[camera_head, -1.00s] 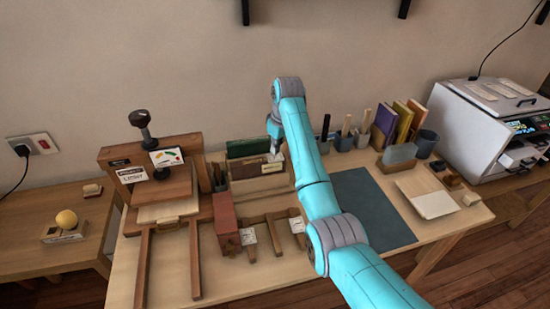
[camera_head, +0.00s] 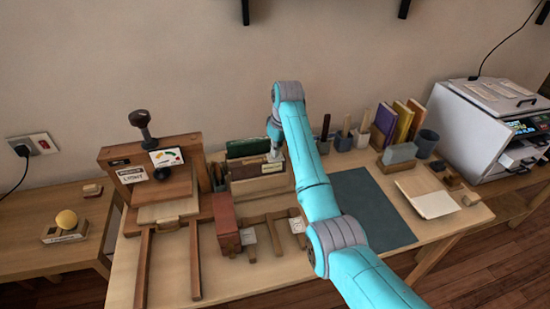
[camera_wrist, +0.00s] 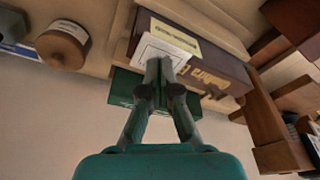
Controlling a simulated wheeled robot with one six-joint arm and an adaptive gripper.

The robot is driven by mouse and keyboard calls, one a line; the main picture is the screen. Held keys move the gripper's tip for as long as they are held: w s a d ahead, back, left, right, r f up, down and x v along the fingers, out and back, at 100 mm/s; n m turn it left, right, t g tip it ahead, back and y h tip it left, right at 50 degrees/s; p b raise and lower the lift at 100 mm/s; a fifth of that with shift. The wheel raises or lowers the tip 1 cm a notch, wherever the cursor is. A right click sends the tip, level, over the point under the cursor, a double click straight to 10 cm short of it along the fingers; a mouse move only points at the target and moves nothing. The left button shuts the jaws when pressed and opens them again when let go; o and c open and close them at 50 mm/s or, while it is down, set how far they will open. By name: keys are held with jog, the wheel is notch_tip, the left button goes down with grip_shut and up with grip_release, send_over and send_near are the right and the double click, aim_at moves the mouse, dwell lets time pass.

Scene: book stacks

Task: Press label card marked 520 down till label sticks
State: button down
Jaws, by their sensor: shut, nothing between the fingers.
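In the wrist view a white label card (camera_wrist: 163,48) with a yellow printed strip lies against the spine of a dark brown book (camera_wrist: 205,70). Its number is not readable. My gripper (camera_wrist: 159,66) is shut and empty, its fingertips over the lower part of the card; I cannot tell if they touch it. In the head view my gripper (camera_head: 274,153) is small and points down at the wooden book holder (camera_head: 262,183), partly hiding the card there. A green book (camera_wrist: 127,88) stands beside the brown one.
A wooden press (camera_head: 160,178) stands at the left, with a reddish-brown block (camera_head: 226,222) nearer the middle. A dark mat (camera_head: 370,205) lies clear at the right, beyond my arm. Cups with tools and upright books (camera_head: 405,120) stand at the back right.

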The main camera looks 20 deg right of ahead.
jog(key=shift+f, duration=0.5)
dwell(1.3)
jog(key=shift+r, duration=3.6)
